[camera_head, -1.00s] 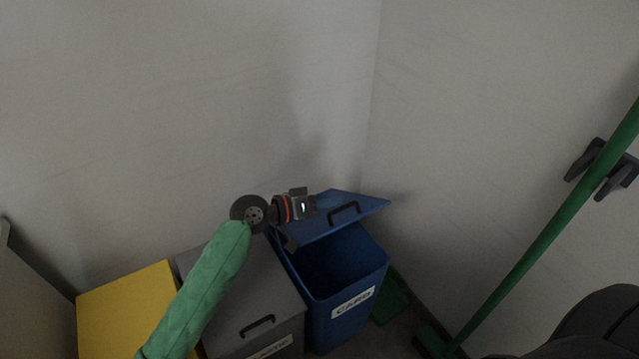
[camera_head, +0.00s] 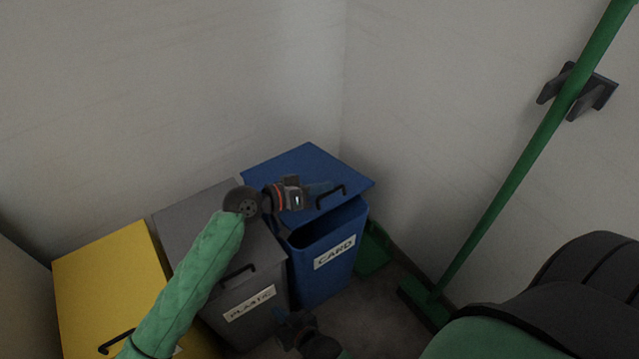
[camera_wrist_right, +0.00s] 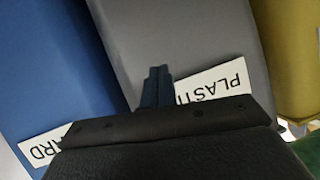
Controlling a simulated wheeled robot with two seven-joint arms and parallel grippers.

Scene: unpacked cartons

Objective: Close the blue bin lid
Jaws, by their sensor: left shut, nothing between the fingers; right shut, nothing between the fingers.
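The blue bin (camera_head: 325,275) with the CARD label stands in the corner. Its blue lid (camera_head: 300,162) is tilted, and a dark gap shows between its front edge and the bin's rim. A dark handle (camera_head: 331,196) is on the lid near its front edge. My left gripper (camera_head: 322,190) is shut and empty, over the lid beside the handle; I cannot tell whether it touches. My right gripper (camera_head: 281,316) is shut and empty, low in front of the bins. In the right wrist view its fingers (camera_wrist_right: 156,84) appear before the grey bin, with the blue bin (camera_wrist_right: 50,65) at left.
The grey PLASTIC bin (camera_head: 240,295) stands left of the blue bin, with a closed lid. A yellow bin (camera_head: 105,280) is further left. A green broom (camera_head: 500,195) leans on a wall holder (camera_head: 590,95) at right. A green dustpan-like object (camera_head: 373,250) sits beside the blue bin.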

